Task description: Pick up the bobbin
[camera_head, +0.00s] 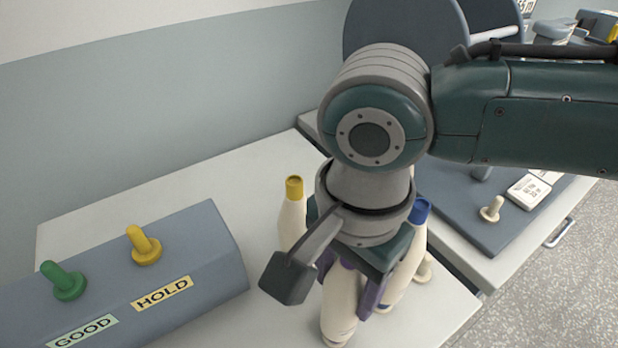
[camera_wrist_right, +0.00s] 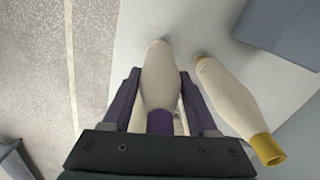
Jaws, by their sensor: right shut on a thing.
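My right gripper (camera_head: 350,282) points down over the white table and is shut on a cream bobbin (camera_head: 340,312) with a purple end. The right wrist view shows this bobbin (camera_wrist_right: 158,78) between the two purple fingers (camera_wrist_right: 160,98). I cannot tell whether its base touches the table. A yellow-topped bobbin (camera_head: 292,215) stands to the left, apart from the held one; it also shows in the wrist view (camera_wrist_right: 232,98). A blue-topped bobbin (camera_head: 415,242) stands to the right, partly hidden by the gripper. My left gripper is out of view.
A grey-blue block (camera_head: 215,250) with green and yellow pegs and labels GOOD and HOLD lies at the left. A dark tray (camera_head: 490,235) with a small pale peg (camera_head: 491,208) is at the right. The white table (camera_head: 130,195) is clear behind the block.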

